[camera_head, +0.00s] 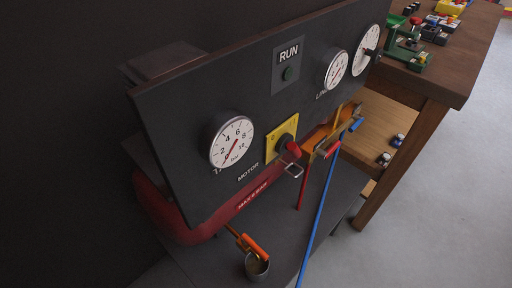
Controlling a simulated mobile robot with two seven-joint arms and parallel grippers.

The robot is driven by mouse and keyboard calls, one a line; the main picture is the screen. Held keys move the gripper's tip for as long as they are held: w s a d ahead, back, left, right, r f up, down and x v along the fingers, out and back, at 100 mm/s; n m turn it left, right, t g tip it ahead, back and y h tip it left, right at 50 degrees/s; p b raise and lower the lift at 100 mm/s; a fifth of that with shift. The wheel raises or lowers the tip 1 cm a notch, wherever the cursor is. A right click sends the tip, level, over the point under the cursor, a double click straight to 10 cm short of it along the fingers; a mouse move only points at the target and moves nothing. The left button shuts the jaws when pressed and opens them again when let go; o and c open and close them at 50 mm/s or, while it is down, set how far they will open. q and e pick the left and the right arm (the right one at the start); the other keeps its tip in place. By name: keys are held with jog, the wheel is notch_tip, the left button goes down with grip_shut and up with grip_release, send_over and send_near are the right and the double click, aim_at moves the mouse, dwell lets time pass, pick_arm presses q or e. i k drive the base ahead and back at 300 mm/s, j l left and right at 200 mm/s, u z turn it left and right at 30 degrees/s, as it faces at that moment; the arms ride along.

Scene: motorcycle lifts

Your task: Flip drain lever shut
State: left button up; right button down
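The likely drain lever is an orange handle (256,247) on a small brass fitting (236,233) below the red tank (180,215). It slants down and to the right, over a small grey metal cup (257,266). I cannot tell from this view whether the lever lies along or across its fitting. Neither of my grippers shows in the head view.
Blue (318,220) and red (303,185) lines hang right of the tank. A wooden bench (450,65) with tools stands at right.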

aim_at(245, 239)
jog(key=j+z, duration=0.4)
jog(key=l+u, duration=0.65)
jog(key=i+j+z, duration=0.1)
jog(key=j+z, duration=0.25)
jog(key=j, duration=0.2)
jog(key=j+z, duration=0.4)
jog(key=i+j+z, duration=0.1)
jog(key=j+z, duration=0.35)
jog(key=j, duration=0.2)
